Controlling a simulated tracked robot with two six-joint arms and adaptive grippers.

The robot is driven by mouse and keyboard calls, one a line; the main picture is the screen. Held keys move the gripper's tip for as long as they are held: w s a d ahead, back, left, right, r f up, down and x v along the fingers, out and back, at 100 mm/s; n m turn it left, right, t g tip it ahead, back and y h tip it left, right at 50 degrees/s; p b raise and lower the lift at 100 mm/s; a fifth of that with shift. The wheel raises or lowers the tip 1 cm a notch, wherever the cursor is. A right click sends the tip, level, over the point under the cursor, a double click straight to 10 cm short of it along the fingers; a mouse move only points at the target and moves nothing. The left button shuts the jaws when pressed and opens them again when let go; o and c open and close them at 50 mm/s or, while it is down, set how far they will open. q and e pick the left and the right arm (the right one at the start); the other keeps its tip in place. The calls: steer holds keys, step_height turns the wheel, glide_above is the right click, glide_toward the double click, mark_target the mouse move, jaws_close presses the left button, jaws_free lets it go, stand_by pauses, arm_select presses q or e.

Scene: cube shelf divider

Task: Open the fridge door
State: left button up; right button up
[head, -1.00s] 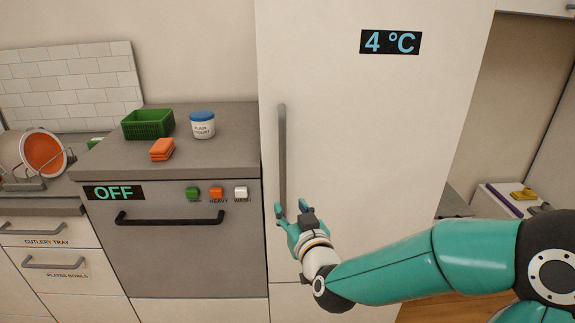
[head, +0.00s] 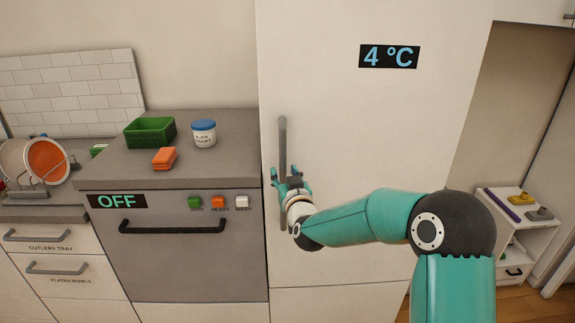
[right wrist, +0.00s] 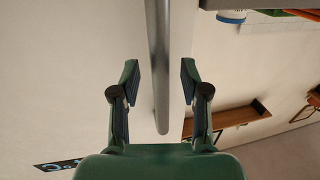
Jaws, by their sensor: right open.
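The white fridge door (head: 365,140) is closed, with a "4 °C" display at its upper right. Its long grey vertical handle (head: 283,142) is near the left edge. My right gripper (head: 284,174) is at the handle's middle, open, with fingers to either side of the bar in the picture. In the right wrist view the handle (right wrist: 158,60) runs between the two spread fingers (right wrist: 158,78), with a gap on each side. I cannot tell how deep the bar sits between them. My left gripper is out of view.
Left of the fridge is a dishwasher (head: 190,265) marked "OFF". On its counter are a green basket (head: 150,131), an orange stack (head: 164,158) and a yogurt tub (head: 203,133). A low white shelf (head: 530,240) stands at the right.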

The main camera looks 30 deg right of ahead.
steer(key=shift+x, duration=1.05)
steer(key=shift+s, duration=0.1)
jaws_close()
